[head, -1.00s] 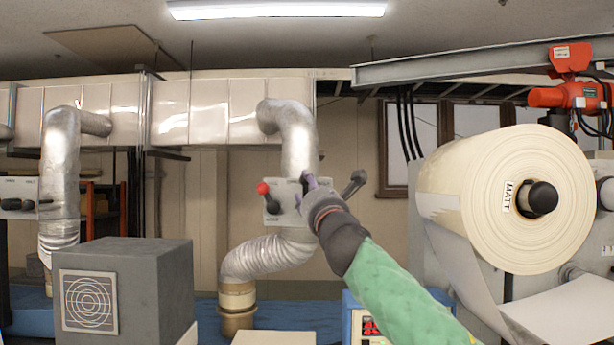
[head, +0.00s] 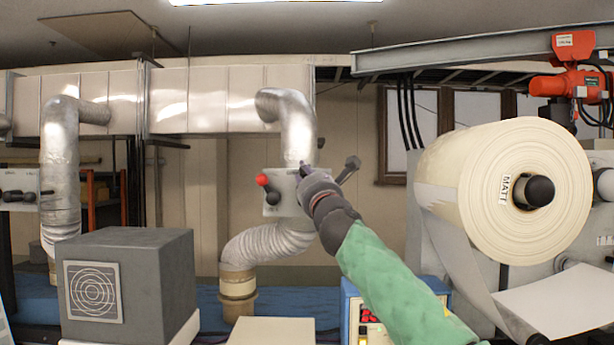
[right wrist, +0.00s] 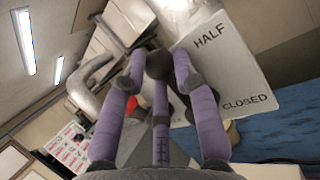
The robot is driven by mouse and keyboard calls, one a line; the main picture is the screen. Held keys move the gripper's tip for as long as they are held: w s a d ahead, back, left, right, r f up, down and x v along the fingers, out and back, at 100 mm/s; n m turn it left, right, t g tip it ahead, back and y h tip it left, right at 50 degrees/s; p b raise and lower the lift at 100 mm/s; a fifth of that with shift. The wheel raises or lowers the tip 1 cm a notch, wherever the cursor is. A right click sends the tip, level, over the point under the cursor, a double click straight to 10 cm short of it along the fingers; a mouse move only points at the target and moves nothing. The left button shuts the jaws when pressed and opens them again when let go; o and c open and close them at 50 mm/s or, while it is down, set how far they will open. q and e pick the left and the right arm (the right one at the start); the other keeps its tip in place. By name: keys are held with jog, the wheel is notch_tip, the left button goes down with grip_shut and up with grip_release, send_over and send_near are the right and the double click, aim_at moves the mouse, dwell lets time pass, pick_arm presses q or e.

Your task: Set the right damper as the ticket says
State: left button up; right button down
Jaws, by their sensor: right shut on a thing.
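The right damper is on the silver duct (head: 298,130) in the middle of the head view. Its pale plate (head: 272,205) has a red knob (head: 262,180) at its left and a grey lever (head: 350,166) sticking out at its right. My right gripper (head: 307,172) is at the plate, shut on a dark handle. In the right wrist view the dark round handle end (right wrist: 160,64) is between the fingers, beside a plate (right wrist: 225,70) reading HALF and CLOSED. The fingers hide part of the plate. My left gripper is not in view. I cannot make out a ticket.
A grey box (head: 180,275) stands at front left. A second damper plate (head: 20,192) is at the far left. A big paper roll (head: 470,190) marked MATT is on the right, below an orange hoist (head: 575,85). A blue control box (head: 350,310) stands below my right arm.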

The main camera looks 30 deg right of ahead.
jog(key=shift+s+d+f+m+g+h+b, duration=0.5)
jog(key=shift+m+h+b, duration=0.95)
jog(key=shift+m, duration=0.9)
jog(key=shift+s+d+f+m+g+h+b, duration=0.3)
jog(key=shift+d+m+h+b, duration=0.35)
jog(key=shift+m+h+b, duration=0.95)
jog(key=shift+s+d+f+m+g+h+b, duration=0.3)
jog(key=shift+d+m+g+h+b, duration=0.45)
jog(key=shift+m+b, duration=1.6)
jog(key=shift+a+m+h+p, duration=0.1)
jog(key=shift+m+h+p, duration=0.2)
jog(key=shift+m+p, duration=0.45)
jog(key=c, duration=1)
grip_release()
jog(key=shift+o, duration=0.2)
jog(key=shift+s, duration=0.1)
